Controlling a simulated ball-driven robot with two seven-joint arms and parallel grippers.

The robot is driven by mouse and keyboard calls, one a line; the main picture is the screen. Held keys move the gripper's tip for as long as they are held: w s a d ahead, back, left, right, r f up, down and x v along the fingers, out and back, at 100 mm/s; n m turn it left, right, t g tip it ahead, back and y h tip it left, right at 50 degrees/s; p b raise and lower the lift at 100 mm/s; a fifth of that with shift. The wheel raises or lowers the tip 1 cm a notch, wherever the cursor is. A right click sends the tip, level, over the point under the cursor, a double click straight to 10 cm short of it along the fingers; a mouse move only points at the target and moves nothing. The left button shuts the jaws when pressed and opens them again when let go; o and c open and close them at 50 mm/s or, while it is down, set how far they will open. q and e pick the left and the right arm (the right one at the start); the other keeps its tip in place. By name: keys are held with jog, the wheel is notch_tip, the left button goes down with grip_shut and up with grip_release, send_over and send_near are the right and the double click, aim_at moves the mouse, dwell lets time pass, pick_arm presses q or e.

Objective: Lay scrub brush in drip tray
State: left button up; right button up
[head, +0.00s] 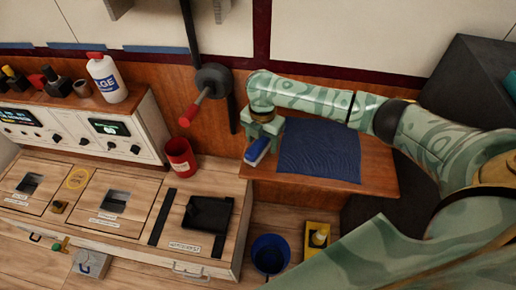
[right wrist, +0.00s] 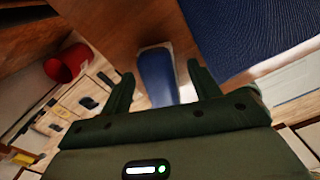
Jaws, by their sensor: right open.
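The scrub brush (head: 256,151), blue on top with a pale edge, lies at the left end of a wooden shelf. My right gripper (head: 264,136) is over it with its fingers spread. In the right wrist view the blue brush (right wrist: 157,76) shows between the open fingers of the gripper (right wrist: 163,86); I cannot tell whether they touch it. A black, square, shallow tray (head: 206,214), which looks like the drip tray, sits on the wooden console to the left, with nothing seen in it. My left gripper is not in view.
A dark blue ribbed mat (head: 320,150) lies right beside the brush. A red cup (head: 180,158) stands on the console behind the black tray. A red-handled lever (head: 197,107) juts from the wall. A blue bucket (head: 270,254) and yellow box (head: 317,240) stand below the shelf.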

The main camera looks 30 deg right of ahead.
jog(key=shift+r, duration=0.1)
jog(key=c, duration=1.1)
jog(key=shift+r, duration=0.1)
